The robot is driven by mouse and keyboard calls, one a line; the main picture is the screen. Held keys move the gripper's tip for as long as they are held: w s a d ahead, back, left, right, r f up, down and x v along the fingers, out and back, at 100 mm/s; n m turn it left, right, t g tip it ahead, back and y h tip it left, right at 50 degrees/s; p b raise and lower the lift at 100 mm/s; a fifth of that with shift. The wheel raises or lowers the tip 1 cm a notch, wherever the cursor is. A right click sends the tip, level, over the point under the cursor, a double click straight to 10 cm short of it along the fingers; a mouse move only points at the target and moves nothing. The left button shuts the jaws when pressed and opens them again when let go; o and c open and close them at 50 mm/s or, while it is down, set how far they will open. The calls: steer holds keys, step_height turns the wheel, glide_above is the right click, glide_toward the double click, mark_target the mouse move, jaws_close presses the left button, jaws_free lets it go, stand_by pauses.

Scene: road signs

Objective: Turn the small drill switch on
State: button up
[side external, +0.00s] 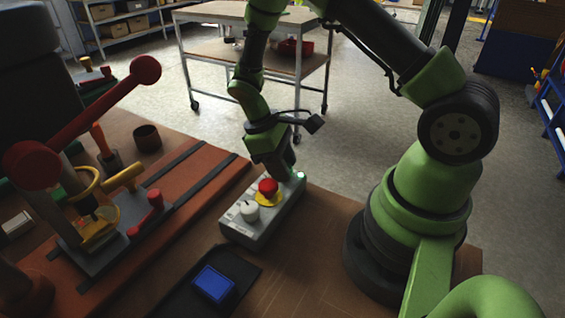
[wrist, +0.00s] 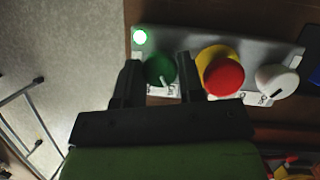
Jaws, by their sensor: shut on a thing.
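A grey control box (side external: 245,232) sits on the bench in the side view, and the wrist view shows its face (wrist: 275,50). My gripper (wrist: 159,70) points down over its far end, with a finger on each side of a green rotary knob (wrist: 161,66) and shut on it. The knob's white mark points toward the bottom of the wrist view. A green lamp (wrist: 140,36) beside it is lit. In the side view, my gripper (side external: 285,172) hides the knob, and the lamp (side external: 301,176) glows next to it.
A red mushroom button (wrist: 224,76) on a yellow collar stands beside the green knob, then a white knob (wrist: 277,80). A blue-screened device (side external: 213,284) lies nearby. A red-handled lever rig (side external: 105,112) stands at left. A cart (side external: 250,55) stands behind the bench.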

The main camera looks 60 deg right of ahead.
stand_by(0.4)
steer(key=o, duration=0.9)
